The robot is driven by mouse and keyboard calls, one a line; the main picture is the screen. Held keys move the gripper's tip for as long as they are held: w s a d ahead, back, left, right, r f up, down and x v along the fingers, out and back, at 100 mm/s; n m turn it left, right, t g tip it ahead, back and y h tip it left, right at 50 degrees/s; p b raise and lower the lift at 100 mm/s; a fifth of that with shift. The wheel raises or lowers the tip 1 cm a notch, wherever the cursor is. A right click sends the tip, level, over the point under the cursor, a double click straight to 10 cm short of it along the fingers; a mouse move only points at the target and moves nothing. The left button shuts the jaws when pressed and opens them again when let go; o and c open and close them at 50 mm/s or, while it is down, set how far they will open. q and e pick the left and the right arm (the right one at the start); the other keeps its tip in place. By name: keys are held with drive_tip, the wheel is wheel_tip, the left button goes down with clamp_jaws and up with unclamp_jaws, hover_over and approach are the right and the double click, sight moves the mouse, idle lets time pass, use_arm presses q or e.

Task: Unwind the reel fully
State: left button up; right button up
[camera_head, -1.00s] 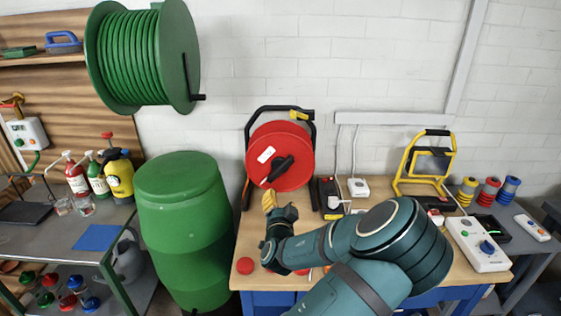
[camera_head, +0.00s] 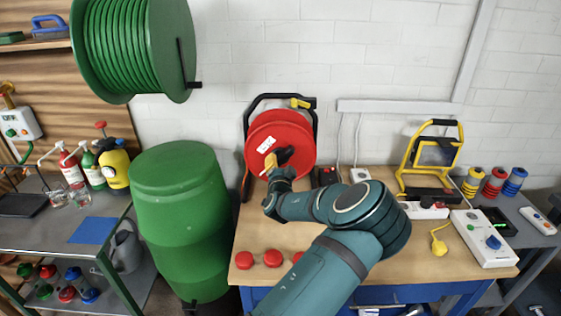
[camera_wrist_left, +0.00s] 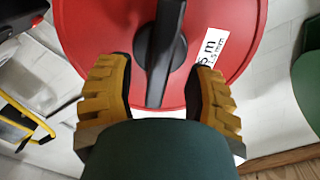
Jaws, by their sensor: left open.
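A red cable reel (camera_head: 270,132) stands upright in a black frame at the back of the workbench. It has a white label and a dark crank handle (camera_head: 286,154) on its face. My left gripper (camera_head: 270,163), with yellow fingers, is in front of the lower part of the reel face. In the left wrist view my left gripper (camera_wrist_left: 162,75) is open, one finger on each side of the dark handle (camera_wrist_left: 160,60), with gaps visible. The red disc (camera_wrist_left: 95,30) fills the background there. My right gripper is not in view.
A green hose reel (camera_head: 130,50) hangs on the wall at upper left, above a green barrel (camera_head: 180,220). Red caps (camera_head: 272,258) lie on the bench front. A yellow work lamp (camera_head: 432,155) and a power strip (camera_head: 484,238) stand to the right.

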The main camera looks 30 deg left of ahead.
sight(281, 162)
use_arm(q)
drive_tip(key=shift+x, duration=1.55)
drive_tip(key=shift+s, duration=0.1)
clamp_jaws()
